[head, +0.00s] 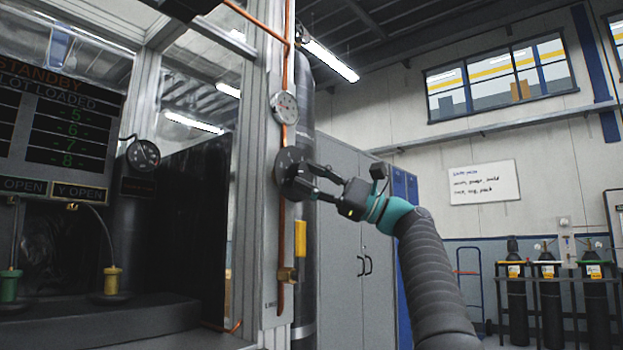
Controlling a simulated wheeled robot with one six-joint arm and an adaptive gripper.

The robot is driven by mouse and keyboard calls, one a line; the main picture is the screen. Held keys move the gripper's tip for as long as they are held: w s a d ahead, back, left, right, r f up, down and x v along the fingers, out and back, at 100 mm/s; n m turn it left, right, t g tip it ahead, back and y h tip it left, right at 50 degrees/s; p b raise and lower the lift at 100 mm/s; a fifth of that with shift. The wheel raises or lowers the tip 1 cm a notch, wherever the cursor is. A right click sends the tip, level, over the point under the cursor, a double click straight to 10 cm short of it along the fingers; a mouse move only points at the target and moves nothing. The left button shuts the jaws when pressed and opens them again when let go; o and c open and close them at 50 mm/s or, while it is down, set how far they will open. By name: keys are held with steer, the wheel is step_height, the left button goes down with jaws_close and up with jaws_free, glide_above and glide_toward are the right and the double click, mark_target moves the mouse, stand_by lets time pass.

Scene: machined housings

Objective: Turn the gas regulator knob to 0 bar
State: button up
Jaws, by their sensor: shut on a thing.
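The gas regulator knob (291,177) is a dark round knob on the copper gas line, fixed to the pale metal frame post. My gripper (303,182) reaches it from the right and is shut on it, with a finger above and a finger below. The fingers hide part of the knob, and its marking cannot be read. A round white-faced gauge (284,108) sits just above on the same line. Its needle is too small to read.
A yellow valve lever (300,240) hangs below the knob, close under my gripper. Left is an enclosure with a status screen (62,120) and a dark gauge (143,154). Grey lockers (345,270) stand behind. Gas cylinders (547,300) stand at far right.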

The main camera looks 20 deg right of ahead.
steer(key=o, duration=1.1)
steer(key=shift+o, duration=0.2)
steer(key=v, duration=1.2)
